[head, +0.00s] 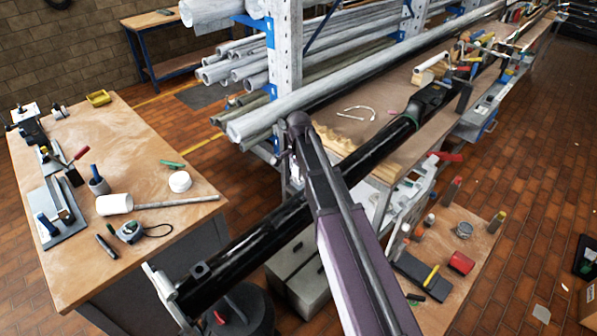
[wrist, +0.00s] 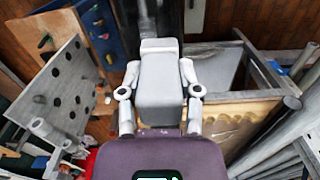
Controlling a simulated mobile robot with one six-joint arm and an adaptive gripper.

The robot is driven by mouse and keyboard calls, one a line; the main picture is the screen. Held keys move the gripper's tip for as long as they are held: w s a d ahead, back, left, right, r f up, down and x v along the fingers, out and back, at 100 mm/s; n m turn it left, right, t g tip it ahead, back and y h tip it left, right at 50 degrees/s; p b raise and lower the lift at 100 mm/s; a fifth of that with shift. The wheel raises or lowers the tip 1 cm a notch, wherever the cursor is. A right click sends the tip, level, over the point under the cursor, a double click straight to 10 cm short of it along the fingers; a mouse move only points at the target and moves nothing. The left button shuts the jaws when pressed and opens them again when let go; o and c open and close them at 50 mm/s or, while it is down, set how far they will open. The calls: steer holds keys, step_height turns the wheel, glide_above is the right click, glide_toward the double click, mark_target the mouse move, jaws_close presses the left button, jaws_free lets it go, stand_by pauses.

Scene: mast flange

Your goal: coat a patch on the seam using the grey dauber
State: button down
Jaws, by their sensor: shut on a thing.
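In the wrist view my gripper (wrist: 160,68) has its two grey fingers closed in at the upper middle. A pale grey, blurred thing (wrist: 147,22), seemingly the grey dauber, stands out past the fingertips; its grip is mostly hidden by the gripper body. A dark upright tube (wrist: 170,20), seemingly the mast, is just beyond. In the head view the long black mast (head: 250,246) runs from lower left to upper right and passes behind my purple arm. A green band (head: 411,121) rings it. I cannot make out the seam or any coating.
A pipe rack (head: 285,60) stands behind the mast.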

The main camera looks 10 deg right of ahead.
steer(key=shift+r+p, duration=0.5)
steer(key=shift+r, duration=0.25)
steer(key=shift+s+f, duration=0.1)
steer(key=shift+s, duration=0.05)
